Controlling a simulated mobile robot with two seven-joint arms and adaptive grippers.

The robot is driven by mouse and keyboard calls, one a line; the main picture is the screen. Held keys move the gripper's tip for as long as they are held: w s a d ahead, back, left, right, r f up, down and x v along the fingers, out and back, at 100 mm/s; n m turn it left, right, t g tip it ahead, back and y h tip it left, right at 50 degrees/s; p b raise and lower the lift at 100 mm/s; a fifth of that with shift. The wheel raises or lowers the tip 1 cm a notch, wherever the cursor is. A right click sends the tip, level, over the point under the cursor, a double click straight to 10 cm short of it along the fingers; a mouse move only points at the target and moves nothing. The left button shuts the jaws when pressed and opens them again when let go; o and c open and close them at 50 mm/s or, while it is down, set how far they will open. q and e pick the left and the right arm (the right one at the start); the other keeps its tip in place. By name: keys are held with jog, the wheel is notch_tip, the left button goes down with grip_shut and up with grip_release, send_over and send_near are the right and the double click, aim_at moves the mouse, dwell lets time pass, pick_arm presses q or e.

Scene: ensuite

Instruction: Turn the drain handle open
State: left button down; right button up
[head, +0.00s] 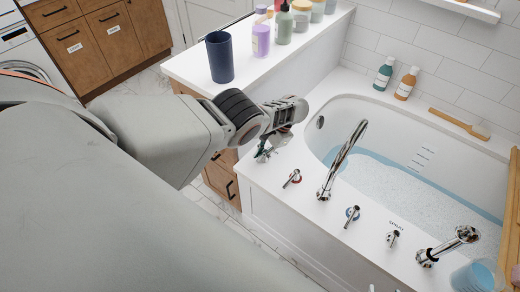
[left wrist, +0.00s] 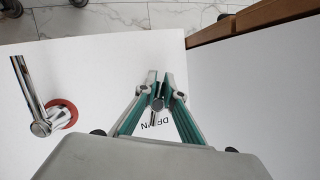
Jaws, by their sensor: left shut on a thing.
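The drain handle (left wrist: 157,104) is a small chrome lever on the white tub deck (left wrist: 90,75), beside partly covered black lettering. My left gripper (left wrist: 160,90) has its green-sided fingers closed around the handle in the left wrist view. In the head view my left gripper (head: 268,146) reaches down to the deck's near left corner, and the chrome handle (head: 262,156) shows only partly beneath it. The bathtub (head: 335,115) holds foamy water. My right gripper is not in view.
A red-ringed tap lever (head: 292,178) stands close by, also in the left wrist view (left wrist: 38,125). Beyond it are the chrome spout (head: 342,160), a blue-ringed lever (head: 352,214) and another lever (head: 392,238). A counter with a dark cup (head: 220,58) and bottles adjoins the tub.

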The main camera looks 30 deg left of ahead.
pick_arm(q)
jog(key=shift+s+d+f+n+g+h+b, duration=0.15)
jog(key=shift+d+f+n+g+h+b, duration=0.25)
jog(key=shift+n, duration=0.3)
jog(key=shift+r+n, duration=0.15)
jog(key=shift+n, duration=0.25)
jog(key=shift+d+r+n+h+b, duration=0.15)
jog(key=shift+n+h+b, duration=0.15)
jog(key=shift+n+b, duration=0.45)
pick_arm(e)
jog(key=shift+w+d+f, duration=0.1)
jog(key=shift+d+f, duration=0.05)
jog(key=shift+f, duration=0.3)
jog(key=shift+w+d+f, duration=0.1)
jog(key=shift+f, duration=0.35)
pick_arm(q)
jog(key=c, duration=2.1)
grip_release()
jog(key=shift+c, duration=0.2)
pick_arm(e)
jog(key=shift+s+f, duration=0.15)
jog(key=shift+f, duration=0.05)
pick_arm(q)
jog(key=shift+r, duration=0.1)
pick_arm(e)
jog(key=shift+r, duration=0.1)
